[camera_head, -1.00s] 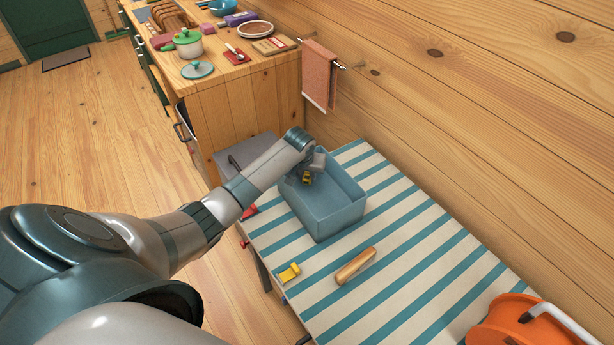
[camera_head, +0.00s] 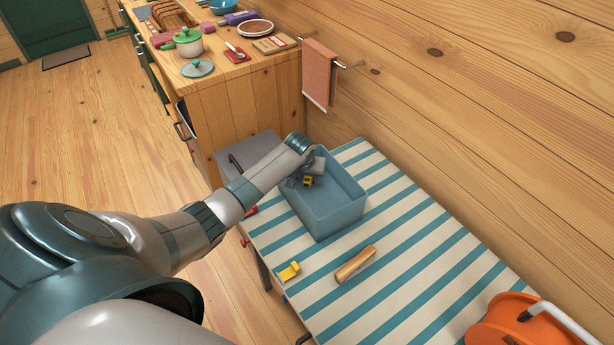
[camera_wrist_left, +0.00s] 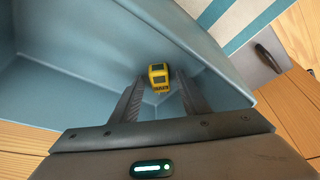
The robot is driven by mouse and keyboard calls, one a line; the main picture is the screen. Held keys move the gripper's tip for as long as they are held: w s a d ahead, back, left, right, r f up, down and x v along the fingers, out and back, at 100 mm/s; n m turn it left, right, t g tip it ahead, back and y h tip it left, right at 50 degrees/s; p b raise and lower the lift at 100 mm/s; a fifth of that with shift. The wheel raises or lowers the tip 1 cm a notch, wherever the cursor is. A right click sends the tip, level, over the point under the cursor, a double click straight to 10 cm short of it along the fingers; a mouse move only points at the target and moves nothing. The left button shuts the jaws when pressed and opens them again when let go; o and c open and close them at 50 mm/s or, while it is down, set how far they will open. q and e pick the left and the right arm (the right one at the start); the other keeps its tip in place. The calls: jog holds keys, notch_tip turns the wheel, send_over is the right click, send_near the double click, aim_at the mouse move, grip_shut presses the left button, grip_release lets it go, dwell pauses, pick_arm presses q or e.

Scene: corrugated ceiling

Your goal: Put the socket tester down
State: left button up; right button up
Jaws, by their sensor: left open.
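The socket tester is a small yellow and dark block (camera_head: 308,182), seen inside the blue-grey bin (camera_head: 340,219) on the striped table. In the left wrist view the tester (camera_wrist_left: 159,76) lies just beyond and between the fingertips, close to an inner corner of the bin (camera_wrist_left: 60,70). My left gripper (camera_head: 309,173) reaches down into the bin from the left. Its two fingers (camera_wrist_left: 161,95) stand apart, with a gap on both sides of the tester. Whether the tester rests fully on the bin floor is hard to tell. My right gripper is not seen.
A yellow piece (camera_head: 289,271) and a wooden block (camera_head: 356,265) lie in front of the bin. An orange reel (camera_head: 515,322) stands at the lower right. A wooden counter (camera_head: 240,95) with kitchenware is behind, and a wooden wall rises on the right. The table's middle right is clear.

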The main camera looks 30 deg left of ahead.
pick_arm(q)
jog(key=shift+r, duration=0.1)
jog(key=shift+r, duration=0.2)
jog(key=b+v, duration=0.1)
jog(key=v, duration=1.1)
